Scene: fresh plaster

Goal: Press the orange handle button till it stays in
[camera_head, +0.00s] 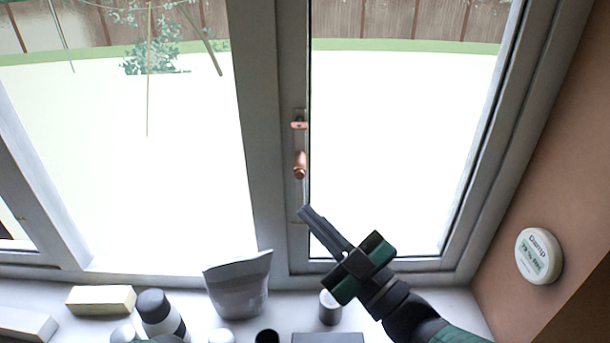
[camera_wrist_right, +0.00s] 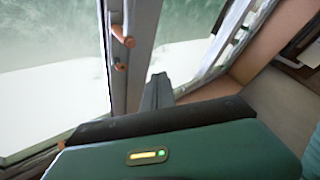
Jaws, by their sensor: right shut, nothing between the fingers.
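The window handle (camera_head: 300,165) is copper-orange and hangs down on the pale frame between the panes in the head view. An orange piece (camera_head: 299,125) with a small dark spot sits at its top; I cannot tell for sure which part is the button. The handle also shows in the right wrist view (camera_wrist_right: 124,38), upper left of the fingers. My right gripper (camera_head: 304,211) is shut and empty, its tips a little below the handle's lower end and apart from it in the picture. The fingers also show in the wrist view (camera_wrist_right: 158,80). My left gripper is not in view.
Along the sill (camera_head: 470,305) stand a grey pouch (camera_head: 238,287), a dark-capped bottle (camera_head: 160,313), a cream block (camera_head: 101,299) and a small grey cylinder (camera_head: 330,307).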

